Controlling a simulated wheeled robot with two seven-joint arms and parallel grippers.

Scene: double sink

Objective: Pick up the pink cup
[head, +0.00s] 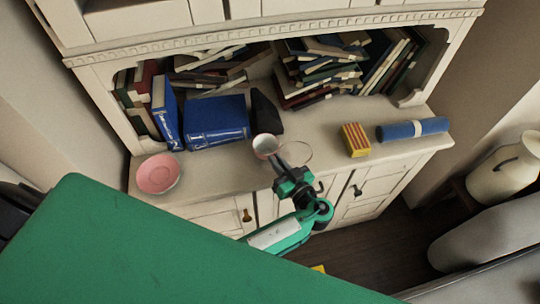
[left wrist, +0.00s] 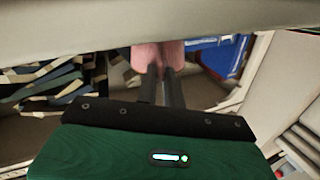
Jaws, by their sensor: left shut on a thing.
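In the left wrist view the pink cup (left wrist: 146,54) is at the tips of the two dark fingers. My left gripper (head: 279,161) reaches it from the front and is shut on its near side. I cannot tell whether the cup's base touches the counter. My right gripper is not in view.
A pink dish (head: 158,174) lies at the left of the counter (head: 215,172). A yellow-red box (head: 355,140) and a blue roll (head: 412,130) lie to the right.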

